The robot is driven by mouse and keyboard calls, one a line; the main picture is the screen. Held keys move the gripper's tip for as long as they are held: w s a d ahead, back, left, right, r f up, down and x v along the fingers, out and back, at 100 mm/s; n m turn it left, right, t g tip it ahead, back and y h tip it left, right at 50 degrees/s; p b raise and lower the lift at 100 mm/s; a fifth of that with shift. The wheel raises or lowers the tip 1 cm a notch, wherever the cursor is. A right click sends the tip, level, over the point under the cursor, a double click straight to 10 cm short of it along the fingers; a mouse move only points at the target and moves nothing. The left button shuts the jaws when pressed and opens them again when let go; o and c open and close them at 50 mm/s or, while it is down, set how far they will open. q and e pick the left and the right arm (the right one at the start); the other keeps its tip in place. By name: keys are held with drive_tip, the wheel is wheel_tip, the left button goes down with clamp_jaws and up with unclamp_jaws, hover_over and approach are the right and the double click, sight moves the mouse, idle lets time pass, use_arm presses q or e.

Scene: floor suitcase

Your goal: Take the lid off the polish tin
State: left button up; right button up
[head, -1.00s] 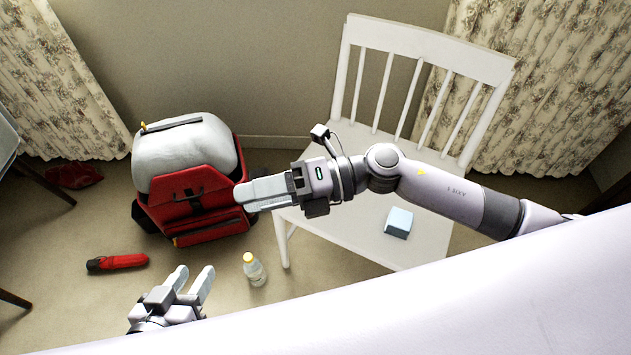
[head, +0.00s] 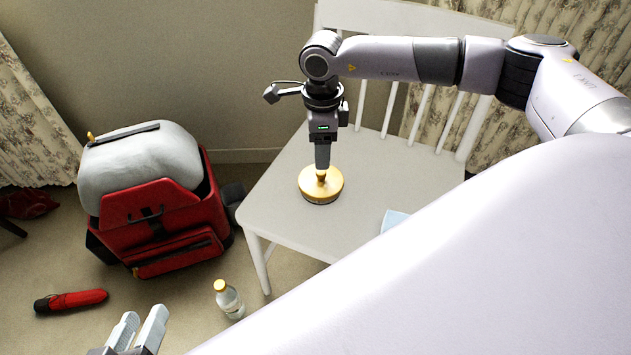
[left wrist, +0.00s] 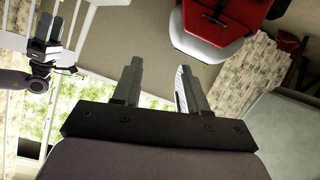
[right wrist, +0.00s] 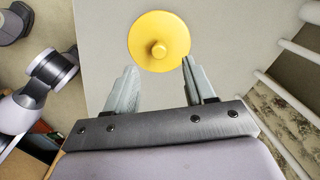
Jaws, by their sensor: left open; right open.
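The polish tin (head: 321,194) is round and gold, and stands on the seat of the white chair. Its lid (right wrist: 160,41) has a small knob in the middle and is on the tin. My right gripper (head: 322,168) points straight down just above the knob. In the right wrist view its fingers (right wrist: 158,75) are apart, with the knob beyond them and nothing between them. My left gripper (head: 140,325) is low at the left, open and empty; its fingers also show in the left wrist view (left wrist: 157,83).
The white chair seat (head: 280,215) is largely clear, with a light blue block (head: 394,219) at its front right. A red suitcase (head: 165,235) with a grey bundle (head: 140,170), a clear bottle (head: 229,300) and a red rolled item (head: 72,300) are on the floor.

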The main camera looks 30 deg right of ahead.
sight(321, 172)
wheel_tip(321, 172, down, 6)
drive_tip(key=shift+r+b, duration=0.1)
drive_tip(key=shift+b, duration=1.05)
drive_tip(key=shift+r, duration=0.1)
clamp_jaws()
